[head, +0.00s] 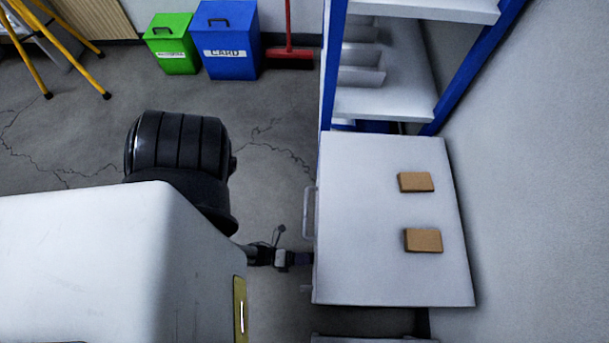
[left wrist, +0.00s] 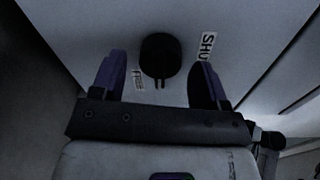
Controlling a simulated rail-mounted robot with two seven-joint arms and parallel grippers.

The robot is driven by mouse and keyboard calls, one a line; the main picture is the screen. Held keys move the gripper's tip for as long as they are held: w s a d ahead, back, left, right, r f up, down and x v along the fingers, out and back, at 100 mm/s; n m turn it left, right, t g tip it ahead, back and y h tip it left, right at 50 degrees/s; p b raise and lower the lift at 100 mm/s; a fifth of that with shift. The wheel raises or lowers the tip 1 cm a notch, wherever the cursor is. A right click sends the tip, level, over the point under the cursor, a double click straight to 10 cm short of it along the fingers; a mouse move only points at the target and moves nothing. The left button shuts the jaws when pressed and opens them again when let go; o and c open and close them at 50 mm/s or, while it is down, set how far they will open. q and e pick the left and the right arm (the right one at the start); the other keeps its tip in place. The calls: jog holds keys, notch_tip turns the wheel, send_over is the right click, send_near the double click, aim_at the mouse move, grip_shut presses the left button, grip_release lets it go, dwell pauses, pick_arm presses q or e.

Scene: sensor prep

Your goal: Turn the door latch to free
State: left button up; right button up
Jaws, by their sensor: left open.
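The door latch is a dark round knob (left wrist: 160,54) on a pale door face in the left wrist view. A short narrow part of it points down the picture. A label reading SHUT (left wrist: 207,45) is to its right, and a smaller label, seemingly FREE (left wrist: 138,79), is to its lower left. My left gripper (left wrist: 158,70) is open, with one finger on each side of the knob and visible gaps between. In the head view my left gripper (head: 300,258) is at the left side of the white cabinet (head: 360,270); the latch is hidden there. My right gripper is not in view.
A pale bar handle (head: 309,212) sticks out from the cabinet's left side, close to my gripper. Two brown boxes (head: 416,182) (head: 423,240) lie on the cabinet top. A blue-framed shelf (head: 385,104) stands behind.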

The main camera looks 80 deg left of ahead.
pick_arm(q)
jog(key=s+a, duration=0.2)
jog(key=s, duration=1.1)
jog(key=shift+r, duration=0.35)
